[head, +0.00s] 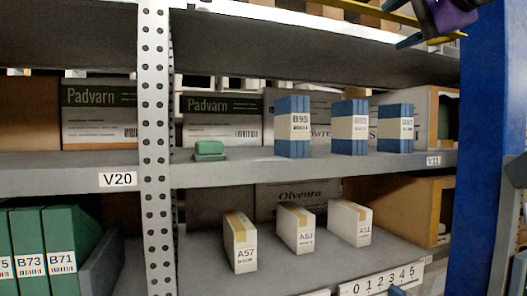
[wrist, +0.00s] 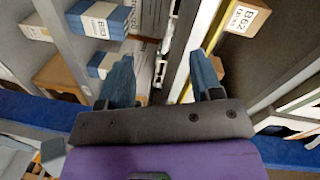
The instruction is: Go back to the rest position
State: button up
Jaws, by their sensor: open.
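My gripper (head: 428,42) shows at the top right of the head view, its purple body partly cut off by the frame edge. It is above the shelf with the blue boxes and in front of the rack. In the wrist view my gripper (wrist: 163,78) has its two blue fingers apart with nothing held between them. Behind the fingers is a light shelf edge or post, and the fingers look clear of it. The rest of my arm is out of view.
Blue boxes (head: 292,128) stand on the V11 shelf (head: 330,170), with a green object (head: 209,150) to their left. White boxes (head: 239,243) stand below. A perforated post (head: 155,130) and a blue upright (head: 480,150) flank this bay.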

jog(key=s+d+f+n+g+h, duration=0.1)
jog(key=s+d+f+n+g, duration=0.1)
jog(key=f, duration=1)
jog(key=s+d+f+n+g+h, duration=0.2)
jog(key=s+f+n+g, duration=0.3)
jog(key=f, duration=0.8)
jog(key=s+d+f+n+g+h, duration=0.2)
jog(key=s+f, duration=0.5)
jog(key=f, duration=0.6)
jog(key=shift+d+f+n+g, duration=0.15)
jog(key=shift+d+n+g, duration=0.3)
jog(key=shift+n+g, duration=0.4)
